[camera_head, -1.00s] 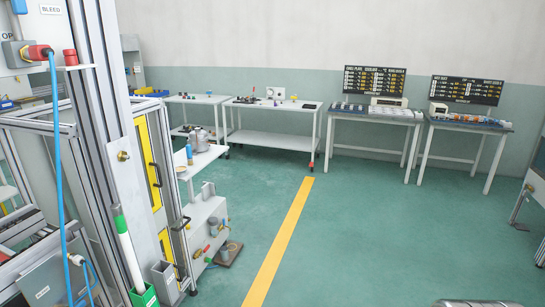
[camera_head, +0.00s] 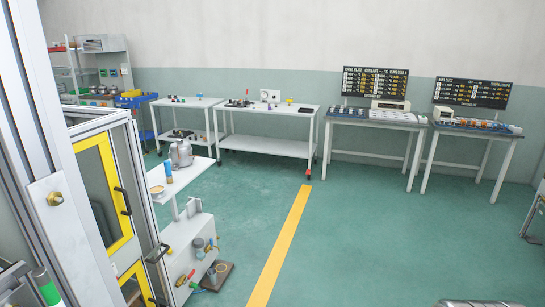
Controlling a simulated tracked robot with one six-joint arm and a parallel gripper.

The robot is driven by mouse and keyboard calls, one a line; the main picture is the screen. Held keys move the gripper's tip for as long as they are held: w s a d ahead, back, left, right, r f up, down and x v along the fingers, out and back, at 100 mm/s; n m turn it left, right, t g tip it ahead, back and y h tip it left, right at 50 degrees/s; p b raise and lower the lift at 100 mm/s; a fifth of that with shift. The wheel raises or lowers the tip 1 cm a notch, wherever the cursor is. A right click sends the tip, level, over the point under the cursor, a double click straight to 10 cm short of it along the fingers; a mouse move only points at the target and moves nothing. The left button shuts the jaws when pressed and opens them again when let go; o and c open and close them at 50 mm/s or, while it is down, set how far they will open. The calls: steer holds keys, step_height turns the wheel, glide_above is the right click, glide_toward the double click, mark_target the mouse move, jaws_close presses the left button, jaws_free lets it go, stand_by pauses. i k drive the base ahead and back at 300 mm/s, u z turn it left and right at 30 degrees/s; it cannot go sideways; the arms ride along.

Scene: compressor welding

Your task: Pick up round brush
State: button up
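I cannot make out a round brush in this view. Several small items (camera_head: 237,102), too small to tell apart, lie on the white table (camera_head: 268,145) by the back wall. More small items (camera_head: 180,99) lie on the white table (camera_head: 207,103) to its left. A metal pot (camera_head: 181,153) and a blue bottle (camera_head: 168,172) stand on a small white stand (camera_head: 197,177) nearer on the left. My gripper is not in view.
A metal-framed machine with yellow-edged doors (camera_head: 121,157) blocks the left side. Two workbenches (camera_head: 345,117) (camera_head: 501,133) with display boards stand at the back right. Green floor (camera_head: 380,240) with a yellow line (camera_head: 284,238) is open in the middle.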

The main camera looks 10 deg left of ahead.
mark_target(167, 165)
steer(key=u, duration=0.1)
steer(key=i, duration=1.5)
steer(key=u, duration=0.45)
steer(key=i, duration=0.8)
steer(key=u, duration=0.85)
steer(key=i, duration=0.55)
steer(key=u, duration=0.85)
steer(key=i, duration=0.8)
steer(key=u, duration=0.5)
